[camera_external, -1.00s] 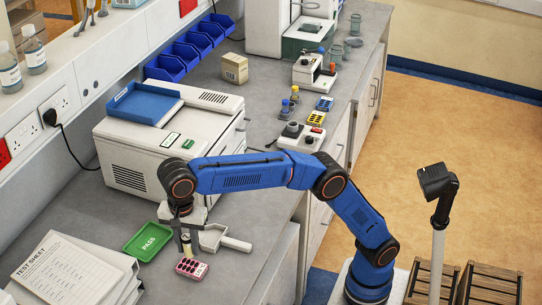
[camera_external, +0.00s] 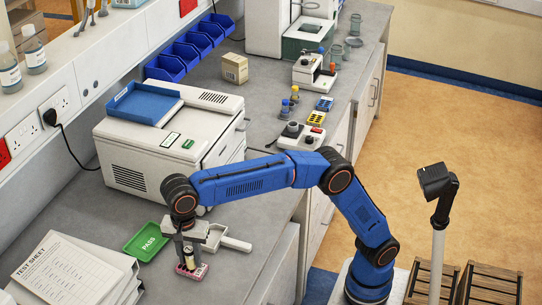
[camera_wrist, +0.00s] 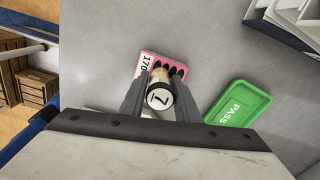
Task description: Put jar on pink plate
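The jar (camera_wrist: 158,98) is a small pale cylinder with a dark band and a white top marked 7. It also shows upright in the external view (camera_external: 189,256). My gripper (camera_wrist: 160,88) has one finger on each side of it and is shut on it, pointing down. The pink plate (camera_external: 199,270), a small tray with dark wells and a label reading 170, is right below the jar. In the wrist view, jar and fingers hide part of the pink plate (camera_wrist: 146,64). I cannot tell whether the jar's base touches the plate.
A green PASS tray (camera_external: 140,249) lies to the left of the pink plate. A white scoop-like tray with a handle (camera_external: 236,243) lies to the right. Test sheets (camera_external: 62,272) are stacked at the left. A white machine (camera_external: 128,155) stands behind.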

